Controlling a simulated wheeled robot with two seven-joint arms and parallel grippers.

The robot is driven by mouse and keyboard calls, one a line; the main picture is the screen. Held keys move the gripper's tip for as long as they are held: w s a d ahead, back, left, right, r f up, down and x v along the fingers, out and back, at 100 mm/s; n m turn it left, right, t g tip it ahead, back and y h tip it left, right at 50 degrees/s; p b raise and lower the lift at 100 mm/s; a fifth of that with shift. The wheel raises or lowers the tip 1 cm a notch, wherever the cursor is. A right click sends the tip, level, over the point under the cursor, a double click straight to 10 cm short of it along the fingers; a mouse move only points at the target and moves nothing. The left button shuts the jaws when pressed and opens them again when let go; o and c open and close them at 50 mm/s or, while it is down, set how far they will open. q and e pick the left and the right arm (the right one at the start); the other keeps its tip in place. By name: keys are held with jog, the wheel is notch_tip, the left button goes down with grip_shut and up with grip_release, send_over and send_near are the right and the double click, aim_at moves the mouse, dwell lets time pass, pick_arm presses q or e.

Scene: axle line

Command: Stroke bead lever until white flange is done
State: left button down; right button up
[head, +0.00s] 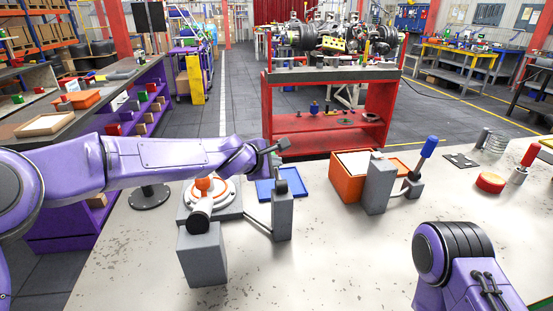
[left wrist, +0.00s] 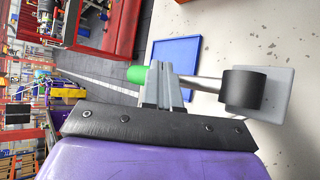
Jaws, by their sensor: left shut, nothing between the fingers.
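The white flange (head: 188,194) lies on a grey base on the bench, with an orange piece (head: 204,186) on it. A grey post (head: 283,215) stands to its right and carries the lever. In the left wrist view the lever has a green grip (left wrist: 137,74), a metal rod (left wrist: 207,84) and a black pivot (left wrist: 241,90). My left gripper (head: 276,147) is shut and empty, above the post top. In its wrist view the fingers (left wrist: 160,72) overlap the rod beside the green grip; I cannot tell whether they touch. The green grip is hidden in the head view.
A grey block (head: 202,255) with a dark roller stands in front of the flange. A blue tray (head: 265,189) lies behind the post. To the right are an orange bin (head: 347,189), a blue-handled lever (head: 429,147) and a red disc (head: 490,182). The front middle bench is clear.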

pick_arm(q)
jog(key=shift+f, duration=0.15)
dwell(0.6)
jog(key=shift+s+d+r+p, duration=0.1)
jog(key=shift+s+r+p, duration=0.2)
jog(key=shift+r+p, duration=0.4)
jog(key=shift+s+r+p, duration=0.25)
jog(key=shift+r+p, duration=0.15)
jog(key=shift+r, duration=0.6)
jog(key=shift+s+d+r+p, duration=0.1)
jog(key=shift+s+r+p, duration=0.2)
jog(key=shift+r+p, duration=0.4)
jog(key=shift+r, duration=0.15)
jog(key=shift+r+p, duration=0.35)
jog(key=shift+r, duration=0.2)
jog(key=r+p, duration=0.1)
jog(key=s+r, duration=0.1)
jog(key=r+p, duration=0.1)
jog(key=shift+s+d+r+p, duration=0.1)
jog(key=shift+s+r+p, duration=0.2)
dwell(1.0)
